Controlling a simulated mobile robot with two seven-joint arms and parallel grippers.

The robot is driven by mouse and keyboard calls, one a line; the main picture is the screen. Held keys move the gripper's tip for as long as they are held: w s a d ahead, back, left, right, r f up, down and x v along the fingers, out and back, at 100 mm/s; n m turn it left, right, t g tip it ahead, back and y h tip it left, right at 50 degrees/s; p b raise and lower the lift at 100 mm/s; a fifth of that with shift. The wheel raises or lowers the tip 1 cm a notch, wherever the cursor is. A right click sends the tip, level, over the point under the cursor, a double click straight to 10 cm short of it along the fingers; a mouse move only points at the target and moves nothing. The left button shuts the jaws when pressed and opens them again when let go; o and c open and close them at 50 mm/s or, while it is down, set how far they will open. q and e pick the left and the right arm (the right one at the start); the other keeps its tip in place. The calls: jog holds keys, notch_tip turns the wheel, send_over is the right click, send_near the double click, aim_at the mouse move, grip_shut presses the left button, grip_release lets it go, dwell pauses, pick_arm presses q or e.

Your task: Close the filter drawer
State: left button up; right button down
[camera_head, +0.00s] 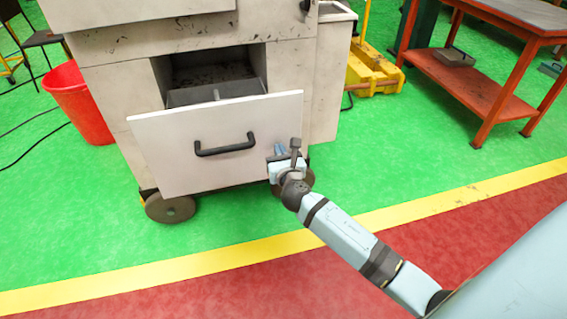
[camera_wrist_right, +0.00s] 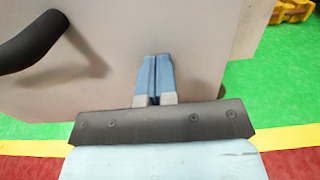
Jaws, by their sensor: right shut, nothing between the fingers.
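The filter drawer (camera_head: 165,160) is a pale grey front panel with a black bar handle (camera_head: 225,146). It stands pulled out from the cabinet, with the dark opening visible behind it. My right gripper (camera_head: 279,150) is at the right part of the drawer front, to the right of the handle. In the right wrist view its blue fingers (camera_wrist_right: 155,60) are together and empty, pointing at the panel (camera_wrist_right: 120,30). I cannot tell whether the tips touch it. The handle shows at upper left there (camera_wrist_right: 35,42). My left gripper is not in view.
The grey cabinet (camera_head: 110,65) stands on wheels (camera_head: 171,207). A red bin (camera_head: 80,105) is to its left. A yellow pallet-like object (camera_head: 373,75) and a red-framed bench (camera_head: 470,85) are to the right. The green floor around the front is clear.

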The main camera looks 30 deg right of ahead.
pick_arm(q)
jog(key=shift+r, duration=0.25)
pick_arm(e)
jog(key=shift+w, duration=0.2)
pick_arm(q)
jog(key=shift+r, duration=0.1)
pick_arm(e)
jog(key=shift+w+d, duration=0.1)
